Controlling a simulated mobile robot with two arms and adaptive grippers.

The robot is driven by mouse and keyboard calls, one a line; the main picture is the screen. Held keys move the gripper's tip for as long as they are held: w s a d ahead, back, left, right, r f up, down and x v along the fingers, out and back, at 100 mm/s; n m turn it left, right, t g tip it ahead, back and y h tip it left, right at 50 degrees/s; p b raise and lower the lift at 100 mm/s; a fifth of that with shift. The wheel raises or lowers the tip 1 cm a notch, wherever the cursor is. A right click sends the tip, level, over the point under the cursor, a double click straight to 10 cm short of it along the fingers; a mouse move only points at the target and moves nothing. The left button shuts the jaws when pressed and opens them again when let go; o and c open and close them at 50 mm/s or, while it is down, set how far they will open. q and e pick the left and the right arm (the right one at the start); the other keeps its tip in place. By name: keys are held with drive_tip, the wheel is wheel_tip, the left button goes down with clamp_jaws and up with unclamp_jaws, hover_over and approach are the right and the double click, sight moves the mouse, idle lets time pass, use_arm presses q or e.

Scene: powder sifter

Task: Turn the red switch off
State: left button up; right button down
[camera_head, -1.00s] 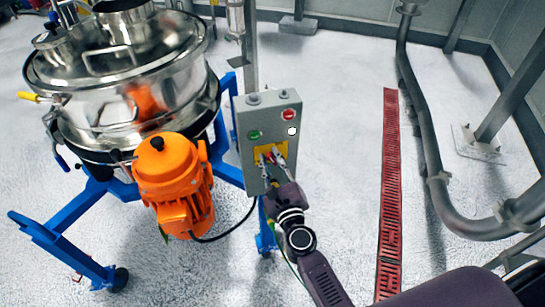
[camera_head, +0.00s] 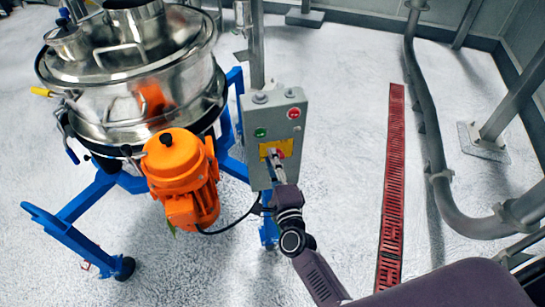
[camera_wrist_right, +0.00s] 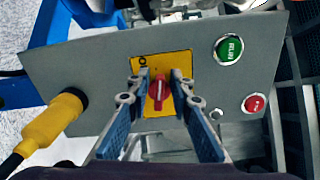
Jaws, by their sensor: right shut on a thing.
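The red switch (camera_wrist_right: 157,91) sits on a yellow plate (camera_wrist_right: 146,66) on the grey control box (camera_head: 287,101). In the head view the switch (camera_head: 279,148) shows only partly behind my gripper. My right gripper (camera_head: 273,155) is at the yellow plate, and in the right wrist view its two fingers (camera_wrist_right: 160,95) are shut on the red switch, one on each side. The switch's pointer mark stands upright in the wrist picture. My left gripper is not in view.
A green button (camera_wrist_right: 229,49) and a red button (camera_wrist_right: 255,104) are on the same box. A yellow cable plug (camera_wrist_right: 53,120) sticks out of it. The orange motor (camera_head: 182,180) and steel sifter (camera_head: 135,85) stand left. The floor to the right is clear up to the red grate (camera_head: 391,200).

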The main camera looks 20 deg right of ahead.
drive_tip(key=shift+f+n, duration=0.25)
drive_tip(key=shift+n, duration=0.85)
drive_tip(key=c, duration=2)
unclamp_jaws()
drive_tip(key=shift+c, duration=0.2)
drive_tip(key=shift+s, duration=0.1)
drive_tip(key=s, duration=1.2)
drive_tip(key=shift+a, duration=0.25)
drive_tip(key=shift+w, duration=0.1)
